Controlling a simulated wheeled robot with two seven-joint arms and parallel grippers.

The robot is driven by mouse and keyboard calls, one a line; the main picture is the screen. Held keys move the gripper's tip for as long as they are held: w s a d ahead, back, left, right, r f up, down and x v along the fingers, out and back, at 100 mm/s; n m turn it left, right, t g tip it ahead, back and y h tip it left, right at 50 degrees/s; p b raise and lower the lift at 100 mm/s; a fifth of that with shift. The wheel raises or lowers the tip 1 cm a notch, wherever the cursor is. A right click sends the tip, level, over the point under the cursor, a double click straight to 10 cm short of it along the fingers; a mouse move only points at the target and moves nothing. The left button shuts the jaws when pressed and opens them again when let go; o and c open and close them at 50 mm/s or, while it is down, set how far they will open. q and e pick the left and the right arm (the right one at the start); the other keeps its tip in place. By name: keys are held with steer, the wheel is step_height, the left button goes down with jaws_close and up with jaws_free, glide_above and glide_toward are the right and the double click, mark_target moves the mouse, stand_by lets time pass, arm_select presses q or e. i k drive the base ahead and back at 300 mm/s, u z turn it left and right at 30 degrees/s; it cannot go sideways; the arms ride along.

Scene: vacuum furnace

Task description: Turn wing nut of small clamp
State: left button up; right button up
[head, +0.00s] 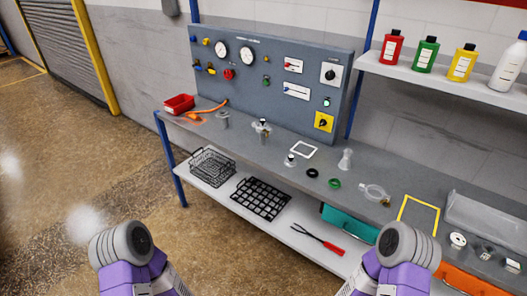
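A small metal fitting (262,127) stands upright on the grey bench below the control panel. It may carry the small clamp, but the view is too coarse to make out a wing nut. Another metal piece (223,118) stands to its left. A short metal part with a dark top (290,160) stands nearer the front edge. My two purple and grey arms show at the bottom left and bottom right, well short of the bench. Neither gripper is in view.
The lower shelf holds a wire basket (207,167) and a black grid (260,199). The floor at left is clear.

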mark_target(256, 125)
steer(key=u, duration=1)
steer(key=i, duration=1.05)
steer(key=z, duration=0.2)
